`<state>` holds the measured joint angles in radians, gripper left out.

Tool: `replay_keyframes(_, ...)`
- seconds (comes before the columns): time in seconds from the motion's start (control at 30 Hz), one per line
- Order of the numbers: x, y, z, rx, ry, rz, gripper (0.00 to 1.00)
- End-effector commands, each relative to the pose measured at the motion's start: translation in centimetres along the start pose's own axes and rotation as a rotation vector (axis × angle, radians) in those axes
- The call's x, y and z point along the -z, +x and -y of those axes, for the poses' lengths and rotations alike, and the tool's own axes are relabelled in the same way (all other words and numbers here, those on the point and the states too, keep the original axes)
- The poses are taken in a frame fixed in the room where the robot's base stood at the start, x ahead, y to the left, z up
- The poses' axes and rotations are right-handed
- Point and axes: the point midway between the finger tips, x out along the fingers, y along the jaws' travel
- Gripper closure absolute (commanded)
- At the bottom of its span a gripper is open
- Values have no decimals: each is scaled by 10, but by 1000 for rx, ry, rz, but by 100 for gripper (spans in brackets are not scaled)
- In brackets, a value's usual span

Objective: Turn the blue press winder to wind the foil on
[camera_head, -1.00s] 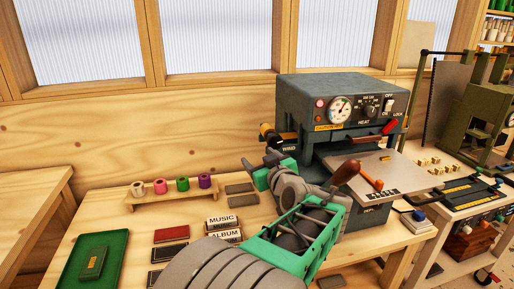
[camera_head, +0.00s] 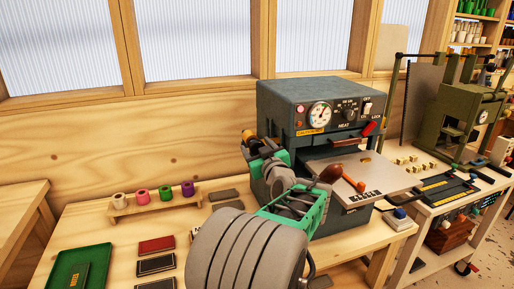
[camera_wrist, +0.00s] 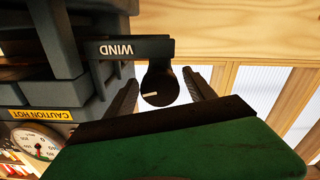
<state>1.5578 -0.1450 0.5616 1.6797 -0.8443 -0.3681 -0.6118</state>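The blue-grey press (camera_head: 310,95) stands on the bench. Its winder is a dark round knob (camera_wrist: 157,91) with a pale pointer mark, below the WIND label (camera_wrist: 122,49) in the wrist view. My gripper (camera_wrist: 161,77) is open, with one dark finger on each side of the knob. Gaps show between the fingers and the knob, so it does not look gripped. In the head view my gripper (camera_head: 259,158) is at the press's left side and hides the label and knob. A roll with a golden end (camera_head: 248,135) sticks out just above it.
A wooden rack with coloured foil rolls (camera_head: 154,200) stands to the left on the bench. A green tray (camera_head: 61,260) and flat blocks (camera_head: 155,245) lie in front. A CAUTION HOT label (camera_wrist: 41,114) marks the press.

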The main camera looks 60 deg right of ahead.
Motion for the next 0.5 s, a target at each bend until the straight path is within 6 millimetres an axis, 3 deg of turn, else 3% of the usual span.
replay_keyframes(0.5, 0, 0, 0, 0, 0, 0, 80)
